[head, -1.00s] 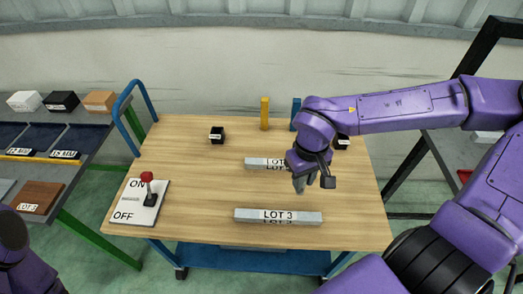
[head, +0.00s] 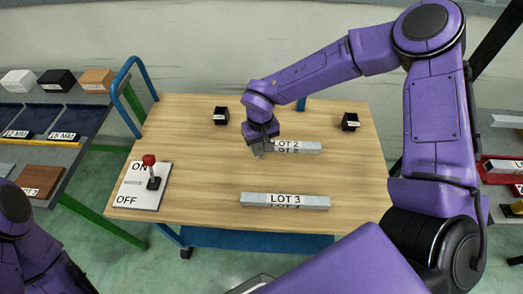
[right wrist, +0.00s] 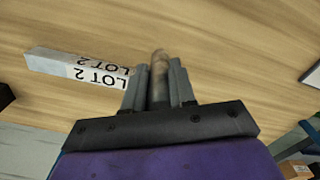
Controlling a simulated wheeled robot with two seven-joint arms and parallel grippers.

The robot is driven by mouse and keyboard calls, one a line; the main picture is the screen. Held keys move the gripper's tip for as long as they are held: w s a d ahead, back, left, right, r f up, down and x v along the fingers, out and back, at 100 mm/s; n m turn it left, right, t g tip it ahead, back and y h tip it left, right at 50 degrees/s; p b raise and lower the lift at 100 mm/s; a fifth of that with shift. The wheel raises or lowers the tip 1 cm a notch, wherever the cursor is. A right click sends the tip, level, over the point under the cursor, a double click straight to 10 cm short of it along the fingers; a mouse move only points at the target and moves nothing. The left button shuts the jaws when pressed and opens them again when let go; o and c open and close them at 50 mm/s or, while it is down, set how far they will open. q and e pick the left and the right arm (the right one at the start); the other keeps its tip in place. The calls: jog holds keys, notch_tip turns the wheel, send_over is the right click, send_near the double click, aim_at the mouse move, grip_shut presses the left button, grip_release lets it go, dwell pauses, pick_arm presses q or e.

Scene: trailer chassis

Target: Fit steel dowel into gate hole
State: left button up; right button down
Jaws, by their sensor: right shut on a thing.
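My right gripper (head: 259,150) is over the wooden table at the left end of the LOT 2 bar (head: 297,148). In the right wrist view its fingers (right wrist: 158,82) are shut on a round brown-grey rod, the steel dowel (right wrist: 160,66), whose tip shows between and past them. The LOT 2 bar also shows in the right wrist view (right wrist: 75,68), apart from the dowel. A grey LOT 3 bar (head: 284,201) lies nearer the table's front. I cannot make out a gate hole in either view. My left arm shows at lower left, its gripper outside the picture.
Two small black boxes (head: 221,116) (head: 350,122) stand on the table (head: 190,215). A blue post (head: 301,104) stands at the back. An ON/OFF panel (head: 130,199) with a red-knobbed lever (head: 149,160) is at the left. A shelf (head: 45,150) with bins stands left.

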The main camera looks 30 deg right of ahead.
aim_at(261, 160)
jog(key=shift+s+f+p, duration=0.15)
jog(key=shift+f+p, duration=0.05)
jog(key=shift+f, duration=0.4)
jog(key=shift+s+f+p, duration=0.15)
jog(key=shift+f+p, duration=0.05)
jog(key=shift+f, duration=0.35)
jog(key=shift+w+f, duration=0.3)
jog(key=shift+s+f, duration=0.1)
jog(key=c, duration=0.9)
grip_release()
jog(key=shift+s, duration=0.15)
